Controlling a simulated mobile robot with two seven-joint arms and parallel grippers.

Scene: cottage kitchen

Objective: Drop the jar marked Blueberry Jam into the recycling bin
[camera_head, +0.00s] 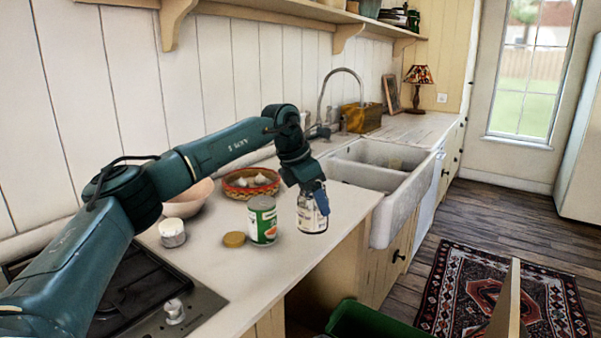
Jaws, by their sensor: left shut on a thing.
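My left gripper (318,190) is shut on a jar (312,217) with a pale label. It holds the jar upright near the front edge of the counter, left of the sink; the label's words are too small to read. Whether the jar touches the counter I cannot tell. A green bin (370,320) shows at the bottom edge of the view, below the counter and lower right of the jar; only its upper part shows. My right gripper is not in view.
A green-and-white can (262,222), a tan lid (234,240) and a small white jar (172,233) stand left of the held jar. Behind are a red basket (250,183) and a pink bowl (190,200). A white sink (400,215) is to the right. An upright wooden panel (508,302) stands right of the bin.

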